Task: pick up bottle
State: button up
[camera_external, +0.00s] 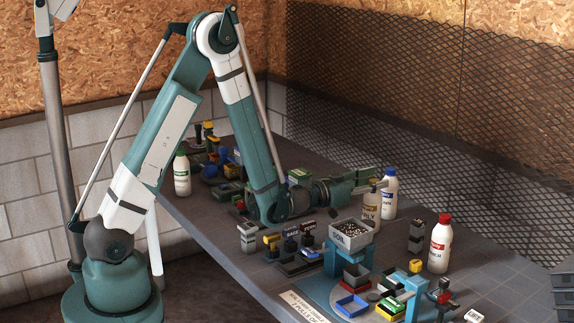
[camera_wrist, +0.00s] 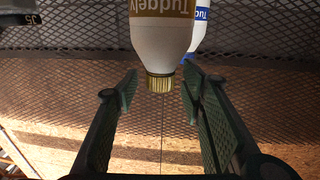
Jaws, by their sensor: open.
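My gripper (camera_external: 374,184) reaches out level over the table and is open. In the wrist view, whose picture is upside down, the open fingers of my gripper (camera_wrist: 160,84) stand on either side of the gold cap of a white bottle with a gold label (camera_wrist: 162,38). In the external view this bottle (camera_external: 371,208) is partly hidden by my gripper. A blue-capped white bottle (camera_external: 389,198) stands close behind it and also shows in the wrist view (camera_wrist: 199,28). A red-capped bottle (camera_external: 439,248) and a green-capped bottle (camera_external: 182,175) stand farther off.
A grey box marked SOIL (camera_external: 350,240) sits on a blue stand in front of my gripper. Small blocks, coloured trays and a blue tray (camera_external: 352,306) crowd the table (camera_external: 222,240). A mesh screen (camera_external: 400,90) rises behind. The table's right side has bare room.

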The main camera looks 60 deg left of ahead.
grip_shut()
jog(key=shift+r, duration=0.2)
dwell(0.3)
jog(key=shift+r+p, duration=1.45)
jog(key=shift+r, duration=3.35)
